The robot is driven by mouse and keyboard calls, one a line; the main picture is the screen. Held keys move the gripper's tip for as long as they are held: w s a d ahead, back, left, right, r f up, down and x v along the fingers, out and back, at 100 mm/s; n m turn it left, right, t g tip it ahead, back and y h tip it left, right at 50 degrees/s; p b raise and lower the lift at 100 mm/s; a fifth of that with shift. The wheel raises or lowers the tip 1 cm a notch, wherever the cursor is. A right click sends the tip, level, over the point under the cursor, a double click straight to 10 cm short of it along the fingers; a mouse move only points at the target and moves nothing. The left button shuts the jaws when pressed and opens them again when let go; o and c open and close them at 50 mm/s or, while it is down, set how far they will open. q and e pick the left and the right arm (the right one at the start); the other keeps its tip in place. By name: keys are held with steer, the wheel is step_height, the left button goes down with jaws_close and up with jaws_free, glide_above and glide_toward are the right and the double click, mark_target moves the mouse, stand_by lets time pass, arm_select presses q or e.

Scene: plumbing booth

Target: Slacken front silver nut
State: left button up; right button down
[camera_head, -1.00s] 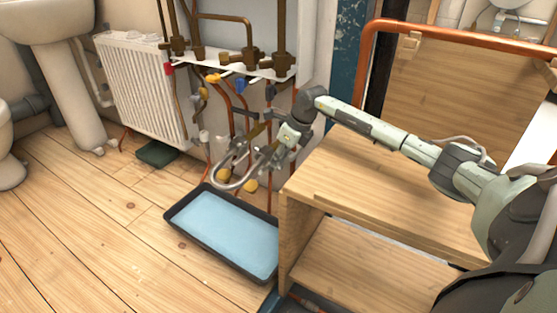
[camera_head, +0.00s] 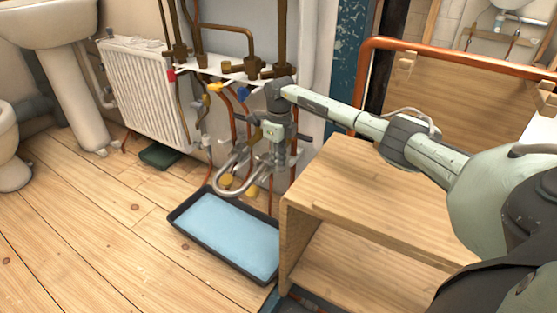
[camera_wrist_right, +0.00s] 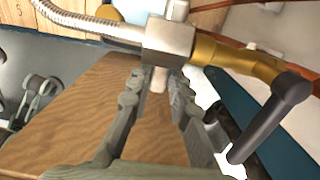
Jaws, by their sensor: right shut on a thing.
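The silver nut (camera_wrist_right: 168,42) is a blocky metal fitting at the top middle of the right wrist view. A braided silver hose runs from its left side and a brass valve body (camera_wrist_right: 236,58) from its right. My right gripper (camera_wrist_right: 161,80) is shut on the nut, with its fingertips at the nut's lower side; the exact contact is partly hidden. In the head view my right gripper (camera_head: 272,158) points down beside the curved silver hose (camera_head: 238,180), and it hides the nut there. My left gripper is not in view.
A black tray (camera_head: 180,228) with a blue inside lies on the floor below the pipes. A wooden box shelf (camera_head: 345,190) stands to the right. Copper pipes and coloured valves are close behind the gripper. A dark lever handle (camera_wrist_right: 262,130) is right of the fingers.

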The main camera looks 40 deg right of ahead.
steer(key=c, duration=1.4)
jaws_free()
steer(key=shift+r, duration=0.1)
step_height(320, 180, up, 12)
steer(key=shift+s, duration=0.15)
